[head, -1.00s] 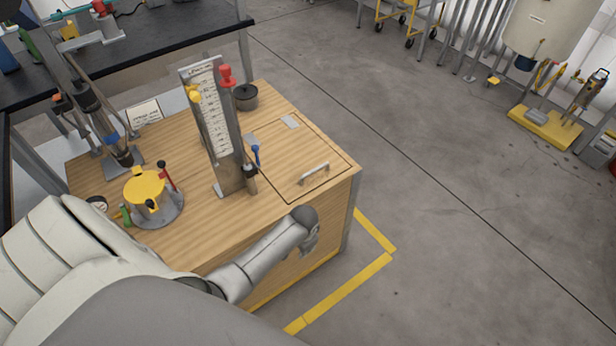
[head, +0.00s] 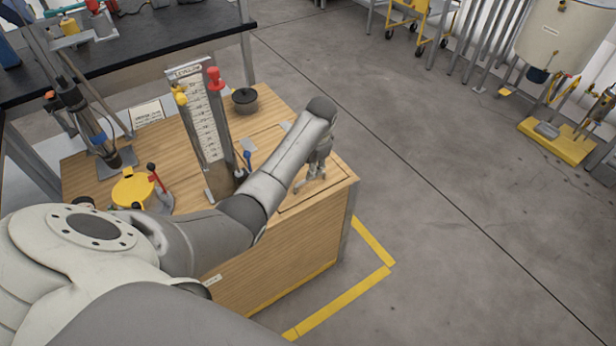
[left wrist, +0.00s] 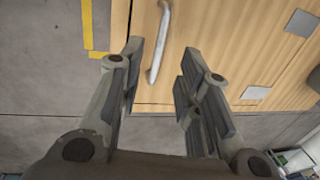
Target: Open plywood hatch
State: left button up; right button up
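The plywood hatch (head: 337,178) lies flat and closed in the right end of the wooden bench top; my left arm covers much of it in the head view. The hatch also shows in the left wrist view (left wrist: 215,35). Its metal bar handle (left wrist: 161,42) is seen there between the fingertips, and appears just beyond them. My left gripper (head: 312,182) points down over the hatch near the handle. In the left wrist view its two fingers (left wrist: 161,55) are apart, with nothing held. Contact with the handle cannot be told. My right gripper is not in view.
A tall scale board (head: 205,120) with red and yellow knobs stands left of the hatch. A dark round pot (head: 245,101) and a yellow-topped fixture (head: 133,187) are on the bench (head: 285,255). Open floor with yellow tape (head: 345,300) lies to the right.

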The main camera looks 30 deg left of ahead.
pick_arm(q)
jog(key=f, duration=0.4)
jog(key=a+f+b, duration=0.1)
jog(key=f, duration=0.1)
jog(key=shift+w+f, duration=0.1)
jog(key=shift+w, duration=0.15)
grip_shut()
